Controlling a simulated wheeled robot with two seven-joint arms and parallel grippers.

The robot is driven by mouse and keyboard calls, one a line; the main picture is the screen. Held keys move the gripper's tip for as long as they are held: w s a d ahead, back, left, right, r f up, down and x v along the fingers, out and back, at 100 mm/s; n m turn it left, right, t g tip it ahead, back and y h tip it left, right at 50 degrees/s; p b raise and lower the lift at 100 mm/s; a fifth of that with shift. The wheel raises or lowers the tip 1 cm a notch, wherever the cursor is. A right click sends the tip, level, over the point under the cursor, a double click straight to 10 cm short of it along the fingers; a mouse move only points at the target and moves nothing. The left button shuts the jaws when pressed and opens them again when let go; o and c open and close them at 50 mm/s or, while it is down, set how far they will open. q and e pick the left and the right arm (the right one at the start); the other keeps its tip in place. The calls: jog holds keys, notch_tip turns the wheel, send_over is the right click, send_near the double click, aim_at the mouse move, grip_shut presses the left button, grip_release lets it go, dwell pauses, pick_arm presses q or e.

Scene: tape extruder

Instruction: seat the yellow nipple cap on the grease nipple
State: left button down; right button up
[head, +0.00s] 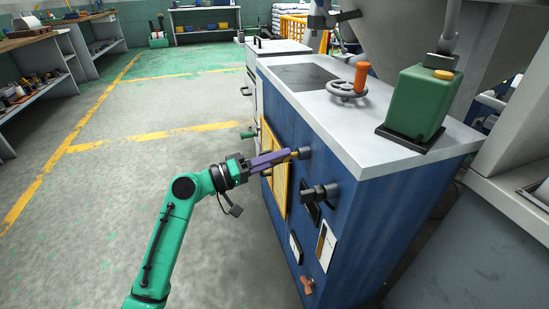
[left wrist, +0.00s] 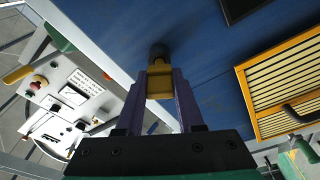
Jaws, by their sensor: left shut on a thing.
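My left gripper (head: 284,157), with purple fingers, reaches the blue side panel of the machine from the left. In the left wrist view the gripper (left wrist: 161,82) is shut on the yellow nipple cap (left wrist: 159,84), held between its fingertips. The grease nipple (head: 303,152) shows as a short dark grey stub on the blue panel. In the left wrist view the nipple (left wrist: 158,52) lies straight beyond the cap and lined up with it. The cap looks touching or very near the stub; I cannot tell how far it is on. My right gripper is not in view.
The blue cabinet (head: 345,215) has a yellow-framed grille (left wrist: 285,85) close beside the gripper and a dark knob (head: 320,193) below right. A handwheel (head: 347,88) and green container (head: 420,103) stand on its top. The floor (head: 110,190) to the left is clear.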

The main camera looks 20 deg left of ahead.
pick_arm(q)
jog(key=shift+x, duration=0.95)
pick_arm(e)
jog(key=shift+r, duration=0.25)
pick_arm(q)
jog(key=shift+c, duration=2.2)
grip_release()
jog(key=shift+d+f, duration=0.1)
jog(key=shift+d, duration=0.05)
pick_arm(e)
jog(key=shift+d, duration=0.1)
pick_arm(q)
jog(key=shift+v, duration=0.9)
jog(key=v, duration=1.3)
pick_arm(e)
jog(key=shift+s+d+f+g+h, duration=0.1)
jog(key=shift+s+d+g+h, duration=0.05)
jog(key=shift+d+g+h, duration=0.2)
pick_arm(q)
jog(key=shift+d, duration=0.15)
